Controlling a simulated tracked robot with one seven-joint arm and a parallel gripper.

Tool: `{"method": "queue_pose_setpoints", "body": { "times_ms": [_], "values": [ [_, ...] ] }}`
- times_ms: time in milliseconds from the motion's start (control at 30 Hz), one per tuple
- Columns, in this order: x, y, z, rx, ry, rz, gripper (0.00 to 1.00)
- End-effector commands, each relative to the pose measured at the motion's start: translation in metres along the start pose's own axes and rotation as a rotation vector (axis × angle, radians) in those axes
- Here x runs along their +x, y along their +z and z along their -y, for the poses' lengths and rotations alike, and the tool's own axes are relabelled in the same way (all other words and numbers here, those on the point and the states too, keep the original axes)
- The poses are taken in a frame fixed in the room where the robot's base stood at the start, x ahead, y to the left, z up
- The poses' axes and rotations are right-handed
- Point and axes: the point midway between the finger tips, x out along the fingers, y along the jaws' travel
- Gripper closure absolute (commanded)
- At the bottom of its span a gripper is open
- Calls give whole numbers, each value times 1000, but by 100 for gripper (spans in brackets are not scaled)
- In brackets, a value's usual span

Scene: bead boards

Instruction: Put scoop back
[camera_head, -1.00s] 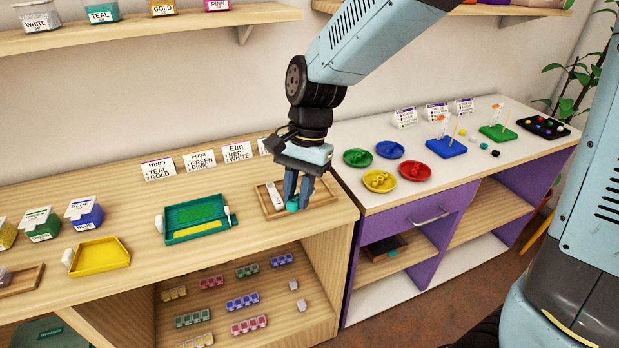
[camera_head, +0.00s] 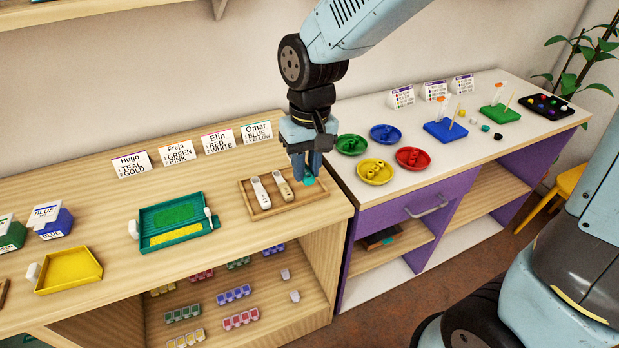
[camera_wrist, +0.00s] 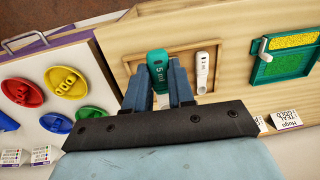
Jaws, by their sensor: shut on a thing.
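My gripper (camera_head: 307,178) is shut on a teal scoop, a small part of which (camera_head: 309,182) shows at the fingertips in the head view. In the wrist view the teal scoop (camera_wrist: 158,62), marked 5 ml, stands between my fingers (camera_wrist: 159,88). It is over the right end of the wooden tray (camera_head: 262,214); I cannot tell whether it touches the tray floor. A white scoop (camera_head: 260,192) lies at the tray's left, and it shows in the wrist view (camera_wrist: 203,68) marked 2 ml.
A teal bead board (camera_head: 155,243) and a yellow tray (camera_head: 68,270) lie left on the wooden counter. Name cards (camera_head: 174,158) stand behind. Coloured dishes, including a yellow one (camera_head: 375,171), sit on the white counter to the right. Bare counter lies around the tray.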

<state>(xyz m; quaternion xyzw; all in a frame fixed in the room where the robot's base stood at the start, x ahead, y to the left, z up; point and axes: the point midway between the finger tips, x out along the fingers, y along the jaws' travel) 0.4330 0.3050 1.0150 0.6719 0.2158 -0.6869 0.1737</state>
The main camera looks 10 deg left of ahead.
Motion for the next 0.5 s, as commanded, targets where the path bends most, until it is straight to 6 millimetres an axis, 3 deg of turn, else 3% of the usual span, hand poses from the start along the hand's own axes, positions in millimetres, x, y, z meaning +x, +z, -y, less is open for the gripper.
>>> {"method": "queue_pose_setpoints", "body": {
  "times_ms": [100,300,500],
  "values": [
    [12,-19,-11,0,0,3,100],
    [40,-39,-23,1,0,2,100],
    [56,-52,-31,-1,0,0,100]
  ]
}}
